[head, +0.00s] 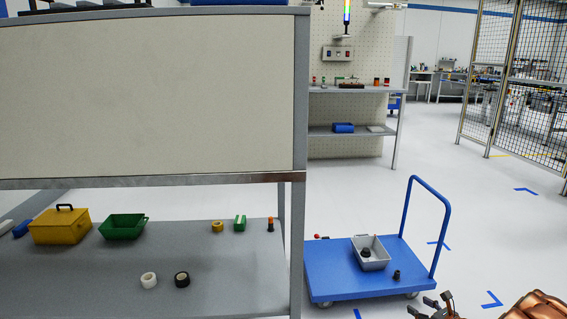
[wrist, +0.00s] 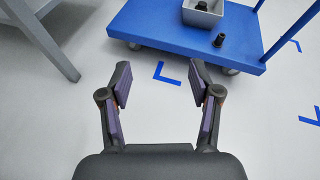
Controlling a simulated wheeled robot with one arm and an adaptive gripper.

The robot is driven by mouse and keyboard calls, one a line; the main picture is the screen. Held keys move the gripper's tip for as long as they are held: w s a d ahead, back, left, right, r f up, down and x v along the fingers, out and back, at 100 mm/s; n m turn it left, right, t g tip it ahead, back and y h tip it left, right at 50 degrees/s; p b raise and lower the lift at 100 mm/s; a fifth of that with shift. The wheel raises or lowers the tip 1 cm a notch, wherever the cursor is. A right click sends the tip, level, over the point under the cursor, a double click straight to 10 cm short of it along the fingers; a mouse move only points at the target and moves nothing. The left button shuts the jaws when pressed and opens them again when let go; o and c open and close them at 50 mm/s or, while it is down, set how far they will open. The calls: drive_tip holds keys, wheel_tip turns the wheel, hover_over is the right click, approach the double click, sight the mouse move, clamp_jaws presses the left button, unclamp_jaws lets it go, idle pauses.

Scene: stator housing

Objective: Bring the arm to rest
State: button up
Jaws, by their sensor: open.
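My gripper (wrist: 160,86) is open and empty in the wrist view, its two fingers spread above bare white floor. In the head view my gripper (head: 436,308) shows only partly at the bottom edge, right of centre, in front of the blue cart. The rest of the arm is mostly out of the picture, with an orange-brown part of mine at the lower right corner.
A blue cart (head: 325,275) carries a grey bin (head: 371,258) with a dark part inside and a black part (head: 396,275) beside it. A grey workbench (head: 225,275) stands left. A mesh fence (head: 510,80) is at right. Floor between is clear.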

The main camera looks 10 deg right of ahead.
drive_tip(key=w+a+r+n+g+y+p, duration=0.35)
drive_tip(key=a+r+n+y+p, duration=0.45)
drive_tip(key=a+r, duration=1.4)
drive_tip(key=s+a+r+n+g+y+p, duration=0.1)
drive_tip(key=s+a+r+n+g+p, duration=0.3)
drive_tip(key=a+r, duration=0.45)
drive_tip(key=s+a+r+n+g+p, duration=0.2)
drive_tip(key=s+a+r+n, duration=0.2)
drive_tip(key=a+r+n, duration=0.45)
drive_tip(key=s+a+r+n+g+h+p, duration=0.25)
drive_tip(key=s+a+r+p, duration=0.3)
drive_tip(key=s, duration=0.35)
drive_tip(key=s+a+r+n+g+h+p, duration=0.2)
drive_tip(key=s+a+r+n+g+p, duration=0.25)
drive_tip(key=s, duration=0.55)
drive_tip(key=s+d+r+n+h+p, duration=0.2)
drive_tip(key=s+d+r+h+p, duration=0.1)
drive_tip(key=s, duration=0.5)
drive_tip(key=s+d+r+n+h+p, duration=0.3)
drive_tip(key=s+d+r+p, duration=0.1)
drive_tip(key=s+r+p, duration=0.2)
wheel_tip(320, 180, up, 2)
drive_tip(key=shift+s+d+r+t+h, duration=0.2)
drive_tip(key=shift+s+d+t+h, duration=0.2)
drive_tip(key=shift+s, duration=0.5)
